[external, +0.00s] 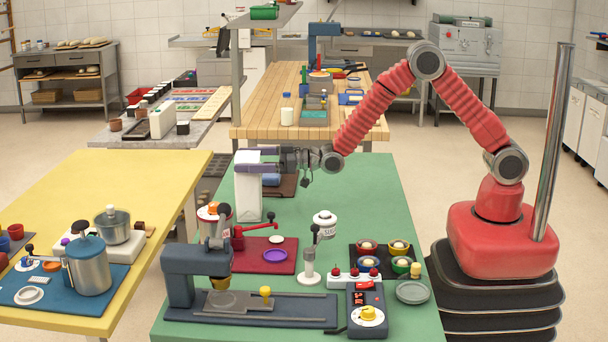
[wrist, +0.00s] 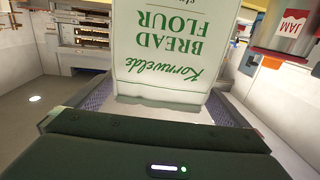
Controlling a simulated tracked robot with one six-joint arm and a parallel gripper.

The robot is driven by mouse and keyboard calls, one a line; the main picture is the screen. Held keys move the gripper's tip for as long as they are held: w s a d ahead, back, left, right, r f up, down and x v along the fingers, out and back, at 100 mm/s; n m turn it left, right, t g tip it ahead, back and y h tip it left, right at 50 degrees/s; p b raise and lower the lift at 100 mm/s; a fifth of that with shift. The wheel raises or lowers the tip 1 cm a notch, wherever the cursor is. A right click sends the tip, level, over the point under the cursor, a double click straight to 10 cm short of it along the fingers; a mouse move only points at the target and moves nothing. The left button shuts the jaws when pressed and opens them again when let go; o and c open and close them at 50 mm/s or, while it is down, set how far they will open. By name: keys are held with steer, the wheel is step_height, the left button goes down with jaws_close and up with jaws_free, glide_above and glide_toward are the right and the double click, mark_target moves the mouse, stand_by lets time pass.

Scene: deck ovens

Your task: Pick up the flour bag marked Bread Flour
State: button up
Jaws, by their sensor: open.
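The white flour bag (external: 248,200) is upright at the left edge of the green table in the external view. In the wrist view the bag (wrist: 160,45) shows upside down, with green lettering reading Kornwelde Bread Flour. My gripper (external: 241,160) reaches in from the right, level, at the bag's upper part. In the wrist view my gripper's (wrist: 160,98) purplish fingers lie on either side of the bag, open. Whether either finger touches it is hard to tell. The fingers hide part of the bag's top in the external view.
A jam container (wrist: 292,28) is close by at the right in the wrist view. A red lever tool (external: 252,232) on a dark red mat (external: 285,262) and a blue press (external: 185,275) stand nearer the camera. The green table (external: 350,200) is clear right of the bag.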

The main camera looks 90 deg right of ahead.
steer(key=shift+c, duration=0.4)
steer(key=c, duration=1.8)
steer(key=shift+r, duration=0.25)
steer(key=shift+c, duration=0.2)
